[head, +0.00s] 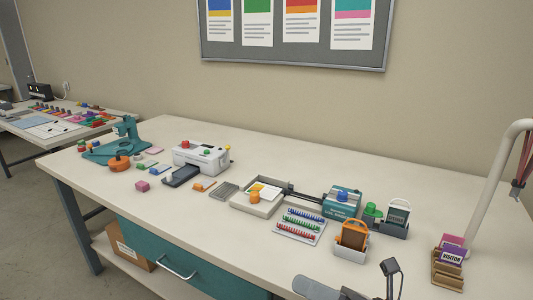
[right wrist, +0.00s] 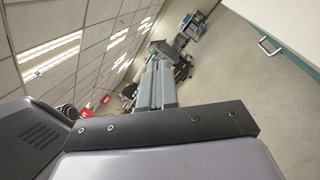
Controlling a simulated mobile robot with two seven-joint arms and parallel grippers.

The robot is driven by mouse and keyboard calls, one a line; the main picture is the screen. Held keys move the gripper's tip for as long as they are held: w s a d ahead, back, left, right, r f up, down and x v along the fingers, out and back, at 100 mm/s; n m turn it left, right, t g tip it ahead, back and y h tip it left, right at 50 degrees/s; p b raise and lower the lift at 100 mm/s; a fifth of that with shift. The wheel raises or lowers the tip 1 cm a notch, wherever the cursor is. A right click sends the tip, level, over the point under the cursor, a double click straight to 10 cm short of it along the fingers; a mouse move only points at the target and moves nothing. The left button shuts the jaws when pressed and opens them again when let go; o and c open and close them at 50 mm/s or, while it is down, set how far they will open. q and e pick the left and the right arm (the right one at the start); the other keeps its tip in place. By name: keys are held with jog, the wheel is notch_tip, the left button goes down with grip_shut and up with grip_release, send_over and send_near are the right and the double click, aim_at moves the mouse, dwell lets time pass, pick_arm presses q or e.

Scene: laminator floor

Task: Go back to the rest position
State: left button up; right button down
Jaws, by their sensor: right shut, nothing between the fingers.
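My right gripper (head: 390,268) shows at the bottom edge of the head view, in front of the workbench (head: 330,262), to the right of the middle. It is shut and holds nothing. Parts of my own arm show beside it. My left gripper is in neither view.
The bench carries a teal press (head: 126,138), a white laminator (head: 201,158), a grey tray (head: 258,207), a teal-and-white device (head: 343,203), a white holder (head: 350,252) and a wooden card stand (head: 447,272).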

jog(key=d+f+m+t+h, duration=0.4)
jog(key=f+m+h, duration=0.1)
jog(key=m, duration=0.7)
jog(key=d+f+m+t+h, duration=0.3)
jog(key=f+m+t+h, duration=0.25)
jog(key=m, duration=0.55)
jog(key=s+d+f+m+g+h, duration=0.3)
jog(key=s+f+m, duration=0.3)
jog(key=f+m, duration=0.1)
jog(key=s+d+f+m+g+h, duration=0.3)
jog(key=s+f+m, duration=0.4)
jog(key=f+m, duration=0.1)
jog(key=shift+f+g, duration=0.35)
jog(key=shift+f, duration=0.2)
jog(key=shift+d+h, duration=0.1)
jog(key=shift+h, duration=0.15)
